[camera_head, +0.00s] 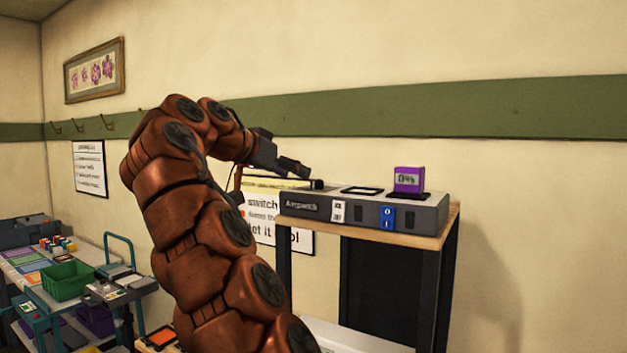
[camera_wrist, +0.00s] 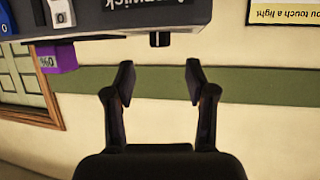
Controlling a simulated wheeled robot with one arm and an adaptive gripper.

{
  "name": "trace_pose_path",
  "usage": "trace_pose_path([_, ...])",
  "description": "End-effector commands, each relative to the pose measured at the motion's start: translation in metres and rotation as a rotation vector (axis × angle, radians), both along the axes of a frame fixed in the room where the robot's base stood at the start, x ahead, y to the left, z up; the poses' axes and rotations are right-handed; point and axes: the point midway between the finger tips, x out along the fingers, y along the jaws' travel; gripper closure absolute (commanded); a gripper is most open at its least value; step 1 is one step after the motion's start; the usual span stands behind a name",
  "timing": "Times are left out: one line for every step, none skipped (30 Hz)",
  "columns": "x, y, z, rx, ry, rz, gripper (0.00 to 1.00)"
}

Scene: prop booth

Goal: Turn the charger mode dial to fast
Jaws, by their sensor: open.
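The grey charger unit (camera_head: 300,205), labelled Ampwick, stands on a wooden-topped stand. A small black knob (camera_head: 318,184), which looks like the mode dial, stands up from its top near the left end. It also shows in the upside-down wrist view as a short black stub (camera_wrist: 160,39). Its pointer and mode markings cannot be made out. My gripper (camera_head: 299,168) is open and empty, just above and left of the knob. In the wrist view my fingertips (camera_wrist: 159,78) are apart, with the knob beyond them, in line with the gap and not between them.
The front has a white switch (camera_head: 339,211) and a blue switch (camera_head: 387,217). A sign (camera_head: 262,212) hangs on the wall behind. A cart with a green bin (camera_head: 68,281) stands lower left.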

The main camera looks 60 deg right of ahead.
Motion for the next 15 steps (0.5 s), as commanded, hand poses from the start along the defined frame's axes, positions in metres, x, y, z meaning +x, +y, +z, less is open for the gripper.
trace_pose_path([0.0, -0.002, 0.001, -0.007, -0.005, -0.002, 0.44])
trace_pose_path([-0.001, -0.002, 0.002, -0.008, -0.007, -0.004, 0.44])
trace_pose_path([-0.001, -0.003, 0.001, -0.01, -0.008, -0.005, 0.44])
trace_pose_path([-0.001, -0.005, 0.001, -0.011, -0.009, -0.006, 0.44])
trace_pose_path([-0.001, -0.006, 0.0, -0.01, -0.009, -0.006, 0.44])
trace_pose_path([-0.002, -0.009, -0.001, -0.01, -0.009, -0.006, 0.44])
trace_pose_path([-0.002, -0.011, -0.002, -0.01, -0.009, -0.006, 0.44])
trace_pose_path([-0.003, -0.014, -0.003, -0.011, -0.008, -0.007, 0.44])
trace_pose_path([-0.003, -0.018, -0.004, -0.012, -0.008, -0.006, 0.44])
trace_pose_path([-0.004, -0.022, -0.006, -0.011, -0.009, -0.006, 0.44])
trace_pose_path([-0.005, -0.025, -0.008, -0.011, -0.008, -0.007, 0.44])
trace_pose_path([-0.006, -0.03, -0.01, -0.01, -0.008, -0.008, 0.44])
trace_pose_path([-0.006, -0.034, -0.012, -0.009, -0.006, -0.01, 0.44])
trace_pose_path([-0.007, -0.038, -0.014, -0.008, -0.007, -0.01, 0.44])
trace_pose_path([-0.008, -0.043, -0.016, -0.008, -0.006, -0.009, 0.44])
